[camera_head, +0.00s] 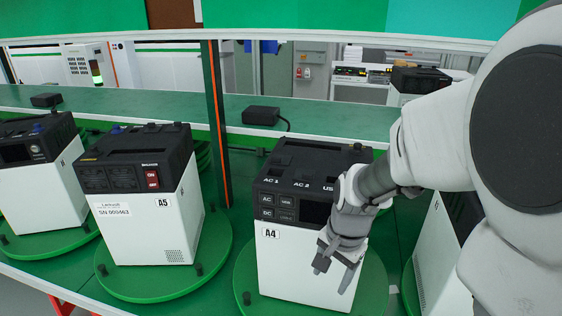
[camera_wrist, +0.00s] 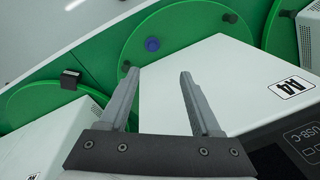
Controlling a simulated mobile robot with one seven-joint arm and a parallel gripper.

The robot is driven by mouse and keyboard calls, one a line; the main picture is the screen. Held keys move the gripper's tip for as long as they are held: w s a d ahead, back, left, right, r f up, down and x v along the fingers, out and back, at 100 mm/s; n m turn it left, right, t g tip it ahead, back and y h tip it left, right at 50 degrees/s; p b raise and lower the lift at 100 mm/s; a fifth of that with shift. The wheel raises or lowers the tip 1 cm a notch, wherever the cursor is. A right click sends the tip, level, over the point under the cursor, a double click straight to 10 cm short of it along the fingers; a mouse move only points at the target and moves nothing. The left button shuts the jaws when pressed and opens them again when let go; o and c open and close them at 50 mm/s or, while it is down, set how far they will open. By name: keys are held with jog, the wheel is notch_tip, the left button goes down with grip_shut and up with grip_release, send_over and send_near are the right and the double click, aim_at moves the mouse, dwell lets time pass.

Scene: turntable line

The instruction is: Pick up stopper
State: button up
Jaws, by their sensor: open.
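A small blue round piece (camera_wrist: 152,44), which looks like the stopper, is on the green turntable in the wrist view, beside the white A4 box (camera_wrist: 225,85). I cannot make it out in the head view. My gripper (camera_wrist: 160,72) is open and empty, its fingers on either side of a corner of the A4 box in the picture. The blue piece shows just beyond the fingertips, apart from them. In the head view my gripper (camera_head: 333,268) points down in front of the A4 box (camera_head: 290,262).
Black pegs (camera_wrist: 230,17) stand on the turntable (camera_head: 250,270) rim. The A5 box (camera_head: 150,225) stands on a turntable to the left, with another box (camera_head: 35,190) farther left. An orange-edged post (camera_head: 216,120) rises behind. A black adapter (camera_head: 261,115) lies on the back shelf.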

jog(key=f+m, duration=0.1)
jog(key=f, duration=0.4)
jog(key=w+f+m+g+b, duration=0.1)
jog(key=f, duration=0.4)
jog(key=w+d+f+m, duration=0.1)
jog(key=f, duration=0.4)
jog(key=shift+h+b, duration=0.3)
jog(key=shift+h, duration=0.1)
jog(key=shift+s+a+f+b, duration=0.1)
jog(key=shift+f+b, duration=0.1)
jog(key=shift+f, duration=1.2)
jog(key=shift+s+a+f+b, duration=0.1)
jog(key=shift+f+b, duration=0.1)
jog(key=shift+f, duration=1.15)
grip_shut()
jog(key=shift+r, duration=0.1)
